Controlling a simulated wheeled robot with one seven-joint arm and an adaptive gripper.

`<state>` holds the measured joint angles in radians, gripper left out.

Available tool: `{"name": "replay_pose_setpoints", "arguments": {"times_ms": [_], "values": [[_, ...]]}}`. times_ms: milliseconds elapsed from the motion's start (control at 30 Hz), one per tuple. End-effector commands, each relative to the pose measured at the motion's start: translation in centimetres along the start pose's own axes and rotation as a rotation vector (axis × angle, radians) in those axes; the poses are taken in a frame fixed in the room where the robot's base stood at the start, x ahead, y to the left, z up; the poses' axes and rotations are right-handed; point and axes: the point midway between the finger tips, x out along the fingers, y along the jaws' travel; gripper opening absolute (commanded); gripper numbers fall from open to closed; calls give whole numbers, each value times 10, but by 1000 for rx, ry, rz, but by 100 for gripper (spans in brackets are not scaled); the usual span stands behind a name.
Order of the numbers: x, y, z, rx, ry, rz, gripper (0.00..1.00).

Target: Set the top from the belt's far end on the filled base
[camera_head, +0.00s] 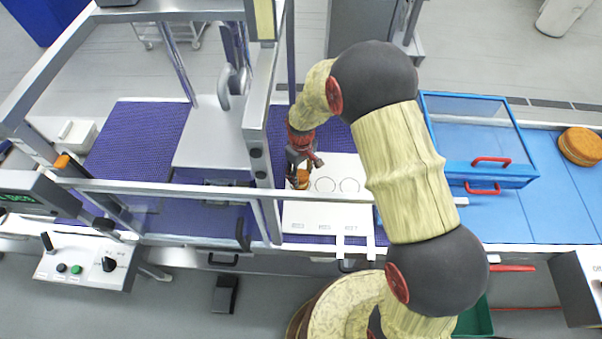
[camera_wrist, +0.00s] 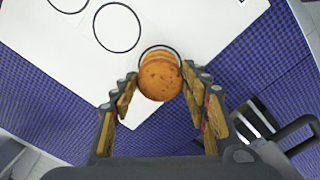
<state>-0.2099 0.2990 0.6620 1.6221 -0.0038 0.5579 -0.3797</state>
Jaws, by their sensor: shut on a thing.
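A round orange-brown piece (camera_wrist: 160,82) is between the fingers of my gripper (camera_wrist: 160,88) in the wrist view, and the fingers are shut on it. More brown edge shows just behind it, over a printed circle on the white board (camera_wrist: 50,60); a base seems to lie under it, but I cannot tell whether they touch. In the head view my gripper (camera_head: 300,162) is low over the left circle of the board (camera_head: 325,218), with the brown round (camera_head: 302,179) partly hidden. Any filling is hidden. Other brown rounds (camera_head: 580,146) lie stacked at the right end of the blue belt (camera_head: 560,205).
Two empty printed circles (camera_head: 325,185) are right of the gripper. A metal frame with a rail (camera_head: 190,188) stands close on the left. A clear-lidded blue case with red handles (camera_head: 480,140) stands on the belt to the right. A dark handle (camera_wrist: 285,130) shows in the wrist view.

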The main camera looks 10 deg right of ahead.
Motion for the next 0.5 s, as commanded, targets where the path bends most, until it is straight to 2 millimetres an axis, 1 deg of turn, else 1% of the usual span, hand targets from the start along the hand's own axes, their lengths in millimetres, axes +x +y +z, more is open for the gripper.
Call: {"name": "replay_pose_setpoints", "arguments": {"times_ms": [500], "values": [[5, 0, 0, 0, 0, 0, 35]]}}
